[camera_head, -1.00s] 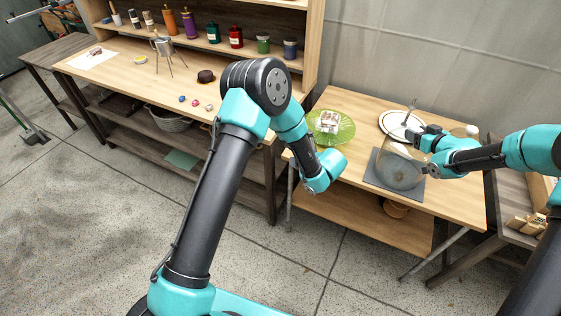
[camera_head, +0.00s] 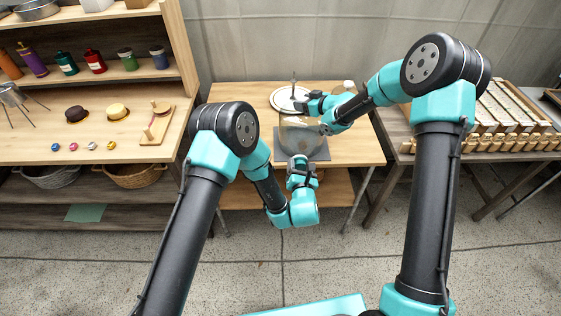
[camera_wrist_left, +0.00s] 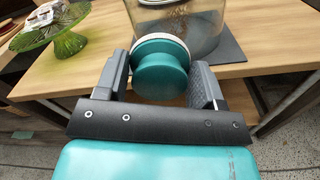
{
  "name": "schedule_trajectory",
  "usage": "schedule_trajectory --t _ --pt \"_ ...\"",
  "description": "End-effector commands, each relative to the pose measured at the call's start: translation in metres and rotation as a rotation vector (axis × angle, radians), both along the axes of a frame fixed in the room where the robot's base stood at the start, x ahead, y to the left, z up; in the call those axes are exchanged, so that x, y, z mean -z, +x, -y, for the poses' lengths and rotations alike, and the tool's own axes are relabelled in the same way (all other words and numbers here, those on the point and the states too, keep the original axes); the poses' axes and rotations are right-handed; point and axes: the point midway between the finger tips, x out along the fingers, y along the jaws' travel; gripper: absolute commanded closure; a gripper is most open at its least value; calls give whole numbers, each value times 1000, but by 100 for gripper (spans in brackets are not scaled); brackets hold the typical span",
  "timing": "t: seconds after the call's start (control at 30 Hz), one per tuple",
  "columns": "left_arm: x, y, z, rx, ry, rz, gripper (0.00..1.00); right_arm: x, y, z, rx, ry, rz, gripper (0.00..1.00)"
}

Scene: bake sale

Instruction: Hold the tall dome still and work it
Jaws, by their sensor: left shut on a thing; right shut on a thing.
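The tall dome (camera_head: 297,138) is clear glass and stands upright on a dark grey mat (camera_head: 321,152) on the small table. Its lower wall also shows in the left wrist view (camera_wrist_left: 205,22). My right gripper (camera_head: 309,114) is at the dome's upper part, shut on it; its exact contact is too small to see. My left gripper (camera_head: 301,164) is in front of the dome, low at its near side. In the left wrist view its fingers (camera_wrist_left: 160,85) are on both sides of a round teal knob (camera_wrist_left: 160,76) with a pale rim, in front of the glass.
A white plate (camera_head: 284,104) lies behind the dome. A green glass stand (camera_wrist_left: 66,42) is at the left in the wrist view. A wooden bench (camera_head: 60,150) with small goods is at the left, and a table with a rack (camera_head: 500,115) at the right.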

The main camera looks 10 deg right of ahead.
Motion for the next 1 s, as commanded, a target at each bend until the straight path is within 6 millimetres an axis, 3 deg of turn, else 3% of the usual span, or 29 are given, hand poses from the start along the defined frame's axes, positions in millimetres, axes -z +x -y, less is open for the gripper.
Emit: schedule_trajectory --t 0.57,1.0 --pt "0 1 4 13 -1 7 57 0 0 0 0 0 0 80" --pt "0 36 9 12 -1 7 57 0 0 0 0 0 0 80"
